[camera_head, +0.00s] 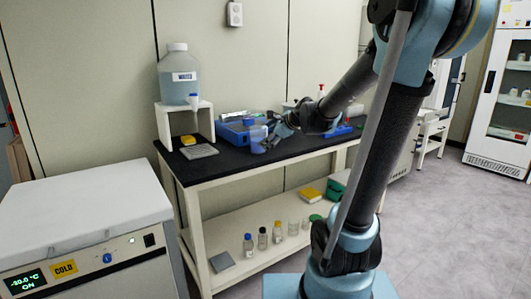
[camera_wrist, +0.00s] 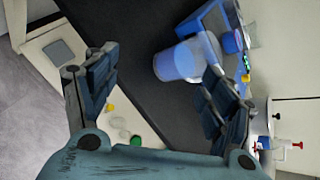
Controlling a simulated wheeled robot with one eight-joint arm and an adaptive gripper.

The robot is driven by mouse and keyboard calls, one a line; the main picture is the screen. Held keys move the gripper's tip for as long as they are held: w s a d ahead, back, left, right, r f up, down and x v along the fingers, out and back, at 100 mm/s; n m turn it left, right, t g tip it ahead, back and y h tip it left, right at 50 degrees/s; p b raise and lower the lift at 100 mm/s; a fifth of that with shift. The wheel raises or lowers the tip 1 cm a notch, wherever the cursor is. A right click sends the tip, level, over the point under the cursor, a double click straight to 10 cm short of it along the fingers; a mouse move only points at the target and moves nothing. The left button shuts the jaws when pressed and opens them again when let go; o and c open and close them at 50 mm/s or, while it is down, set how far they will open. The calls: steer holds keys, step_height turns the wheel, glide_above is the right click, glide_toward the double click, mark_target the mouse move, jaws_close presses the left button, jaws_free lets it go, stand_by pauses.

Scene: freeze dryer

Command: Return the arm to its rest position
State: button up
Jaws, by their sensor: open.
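My arm rises at the right of the head view and reaches left across the black-topped bench (camera_head: 225,167). My gripper (camera_head: 272,137) is over the bench, close to the blue tray and a clear bluish beaker (camera_head: 258,138). In the wrist view my gripper (camera_wrist: 155,95) has its two fingers wide apart, with nothing between the pads. From these views I cannot tell whether the right finger touches the tray.
A blue tray (camera_head: 232,136) holds small items at the bench's back. A water carboy (camera_head: 178,75) sits on a white stand (camera_head: 163,122) at the left. Several bottles stand on the lower shelf (camera_head: 235,252). A white cold unit (camera_head: 80,215) is front left. Open floor (camera_head: 440,220) lies right.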

steer(key=s+d+f+n+g+h, duration=0.2)
steer(key=s+d+f+n, duration=0.3)
steer(key=s, duration=0.6)
steer(key=s+d+f+n+g+h, duration=0.2)
steer(key=s+d+f+n, duration=0.4)
steer(key=s, duration=0.4)
steer(key=s+d+f+n+g+h, duration=0.2)
steer(key=s+d+f+n, duration=0.4)
steer(key=s, duration=0.5)
steer(key=n+h, duration=0.1)
steer(key=n, duration=0.1)
steer(key=shift+s+d+f+n+g, duration=0.15)
steer(key=shift+s+d+n+g, duration=0.15)
steer(key=shift+d, duration=0.1)
